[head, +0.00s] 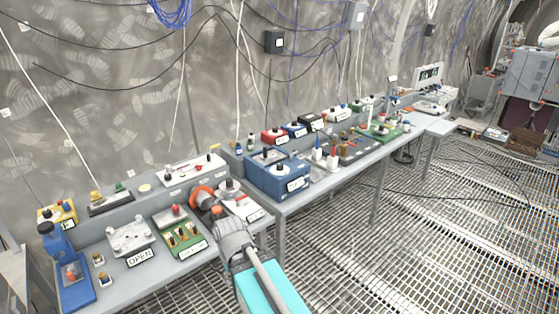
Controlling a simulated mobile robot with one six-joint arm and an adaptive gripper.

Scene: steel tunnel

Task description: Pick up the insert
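No part is clearly marked as the insert, so I cannot tell which one it is. Two small pale round pieces with dark and orange tops, an upper one (98,259) and a lower one (103,279), stand at the near left of the bench. A green board (180,238) holds brass-coloured pieces and a red-topped block. My arm reaches up from the bottom middle over the near bench. My gripper (209,208) is by an orange ring (202,197), right of the green board; its fingers are too small and hidden to read.
A blue device (62,250) stands at the left end, beside a grey fixture (128,236) labelled OPEN. A blue box (277,178) stands on the bench to the right. Further devices line the long bench (330,180). Cables hang on the wall. The grated floor (410,240) at right is mostly clear.

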